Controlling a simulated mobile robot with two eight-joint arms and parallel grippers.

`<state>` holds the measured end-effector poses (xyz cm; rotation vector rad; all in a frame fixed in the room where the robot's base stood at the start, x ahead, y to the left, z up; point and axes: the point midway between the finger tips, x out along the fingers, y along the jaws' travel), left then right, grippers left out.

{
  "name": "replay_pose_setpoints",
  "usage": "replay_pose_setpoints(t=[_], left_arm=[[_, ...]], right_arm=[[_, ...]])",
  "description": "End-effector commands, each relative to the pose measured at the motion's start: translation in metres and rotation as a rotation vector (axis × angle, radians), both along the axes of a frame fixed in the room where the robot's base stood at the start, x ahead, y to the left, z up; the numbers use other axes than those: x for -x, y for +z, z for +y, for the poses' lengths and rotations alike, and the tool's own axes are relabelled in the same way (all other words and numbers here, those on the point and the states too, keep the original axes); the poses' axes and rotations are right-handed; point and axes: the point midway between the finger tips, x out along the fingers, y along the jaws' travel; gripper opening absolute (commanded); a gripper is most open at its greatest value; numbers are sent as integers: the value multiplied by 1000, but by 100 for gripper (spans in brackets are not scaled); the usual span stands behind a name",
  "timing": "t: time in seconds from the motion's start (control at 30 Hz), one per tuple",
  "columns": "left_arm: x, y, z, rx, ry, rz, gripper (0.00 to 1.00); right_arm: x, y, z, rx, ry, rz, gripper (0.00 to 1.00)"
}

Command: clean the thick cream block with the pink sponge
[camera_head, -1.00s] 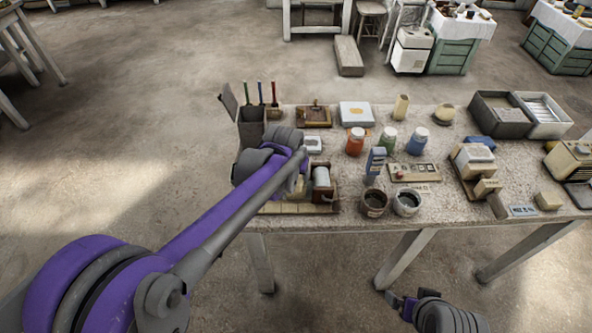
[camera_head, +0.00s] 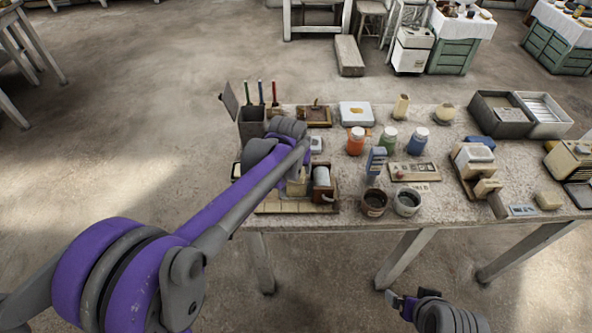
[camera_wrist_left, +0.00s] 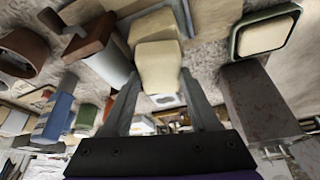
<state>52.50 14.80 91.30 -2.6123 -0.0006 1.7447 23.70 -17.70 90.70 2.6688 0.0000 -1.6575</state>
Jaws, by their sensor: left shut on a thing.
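My left gripper (camera_wrist_left: 158,95) is shut on a cream block (camera_wrist_left: 158,68), held between its two fingers in the left wrist view. Another pale cream piece (camera_wrist_left: 155,24) shows just beyond it. In the head view, a cream block (camera_head: 298,187) shows by my left wrist, beside a white cylinder (camera_head: 322,176) on a wooden stand. I cannot make out a pink sponge; the held block looks cream. A green-rimmed dish with a cream pad (camera_wrist_left: 265,35) lies to the right in the wrist view. My right gripper (camera_head: 400,301) hangs below the table's front edge, away from the objects.
The speckled table (camera_head: 440,196) carries orange (camera_head: 355,141), green (camera_head: 388,140) and blue (camera_head: 417,140) jars, and two dark pots (camera_head: 374,203). A tall grey holder with brushes (camera_head: 252,127) stands near my left wrist. Grey bins (camera_head: 500,116) are at the back right.

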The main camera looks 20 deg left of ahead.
Motion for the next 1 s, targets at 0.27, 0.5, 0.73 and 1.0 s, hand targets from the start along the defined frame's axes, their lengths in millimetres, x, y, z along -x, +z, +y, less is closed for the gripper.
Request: replay_pose_setpoints(t=[0.27,0.5,0.73,1.0], left_arm=[[-4,0,0,0,0,0,16],[3,6,0,0,0,0,16],[17,15,0,0,0,0,16],[18,13,0,0,0,0,16]], right_arm=[[0,0,0,0,0,0,97],[-1,4,0,0,0,-2,97],[-3,10,0,0,0,-5,97],[-2,8,0,0,0,-4,97]])
